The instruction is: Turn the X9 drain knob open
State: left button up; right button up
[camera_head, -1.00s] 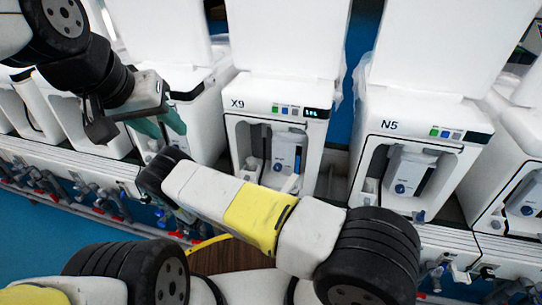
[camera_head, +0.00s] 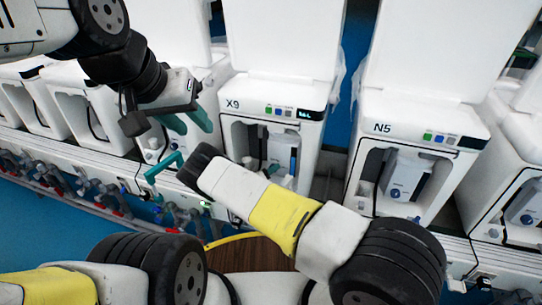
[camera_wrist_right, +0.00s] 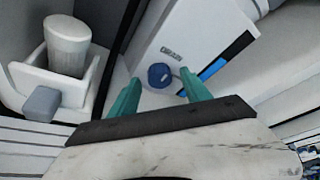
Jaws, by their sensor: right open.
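The white X9 unit (camera_head: 246,87) stands at centre in the head view. Inside its recess is a white panel (camera_head: 281,150) with a blue strip; my right forearm covers the lower part. In the right wrist view the round blue drain knob (camera_wrist_right: 160,75) sits on a white panel marked DRAIN. My right gripper (camera_wrist_right: 160,80) is open, its teal fingers either side of the knob in that view; contact cannot be told. In the head view my left gripper (camera_head: 200,130) has its two teal fingers apart and empty, left of X9.
The N5 unit (camera_head: 400,128) stands right of X9. In the right wrist view a white cup (camera_wrist_right: 67,45) sits in a holder left of the panel. Pipes and valves (camera_head: 90,190) run along the lower left.

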jog(key=shift+w+d+f, duration=0.2)
jog(key=shift+w+d, duration=0.1)
jog(key=shift+w, duration=0.2)
jog(key=shift+c, duration=0.3)
grip_shut()
